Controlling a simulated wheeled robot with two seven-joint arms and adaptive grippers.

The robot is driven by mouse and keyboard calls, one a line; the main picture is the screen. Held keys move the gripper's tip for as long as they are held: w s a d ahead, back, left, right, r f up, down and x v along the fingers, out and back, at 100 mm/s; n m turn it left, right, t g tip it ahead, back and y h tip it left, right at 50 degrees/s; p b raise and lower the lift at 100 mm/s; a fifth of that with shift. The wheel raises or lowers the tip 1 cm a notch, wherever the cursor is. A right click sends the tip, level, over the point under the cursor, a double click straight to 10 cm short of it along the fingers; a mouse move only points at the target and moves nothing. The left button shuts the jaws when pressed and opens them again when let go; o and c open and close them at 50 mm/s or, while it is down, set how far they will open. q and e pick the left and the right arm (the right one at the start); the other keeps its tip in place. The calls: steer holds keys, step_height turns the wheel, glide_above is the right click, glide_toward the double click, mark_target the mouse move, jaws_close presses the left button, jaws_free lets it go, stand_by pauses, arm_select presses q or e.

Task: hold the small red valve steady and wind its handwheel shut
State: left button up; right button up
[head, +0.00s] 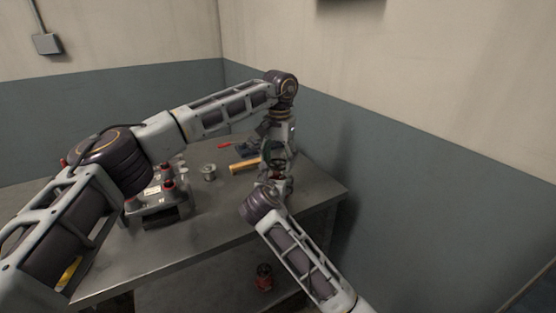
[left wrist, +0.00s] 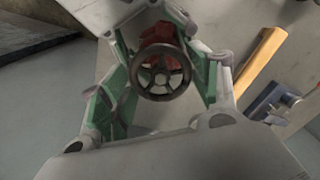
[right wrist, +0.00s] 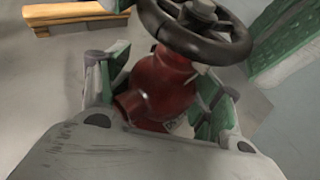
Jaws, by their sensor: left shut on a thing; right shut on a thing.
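The small red valve (right wrist: 165,85) has a rounded red body and a dark handwheel (left wrist: 160,72) with spokes; in the right wrist view the wheel (right wrist: 195,30) sits above the body. My right gripper (right wrist: 160,100) is shut on the body, a green-padded finger on either side. My left gripper (left wrist: 162,80) comes from above with its green-padded fingers on both sides of the handwheel, shut on its rim. In the head view, the valve (head: 278,168) is a small red patch between the left gripper (head: 274,153) and right gripper (head: 274,180), mostly hidden by them.
A metal cup (head: 208,173) and a grey unit with red knobs (head: 160,200) stand further left. The wall is close at right.

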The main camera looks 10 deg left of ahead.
mark_target(279, 162)
arm_select(q)
steer(key=shift+d+m, duration=0.15)
steer(key=shift+m, duration=0.35)
arm_select(e)
steer(key=shift+s+a, duration=0.15)
steer(key=shift+a, duration=0.05)
arm_select(q)
steer(key=o, duration=1)
steer(key=shift+w, duration=0.1)
arm_select(e)
steer(key=shift+d, duration=0.1)
arm_select(q)
steer(key=shift+r, duration=0.1)
steer(key=shift+r, duration=0.55)
step_height(279, 162, up, 11)
steer(key=shift+f, duration=0.15)
arm_select(e)
steer(key=shift+d, duration=0.1)
steer(key=shift+f, duration=0.1)
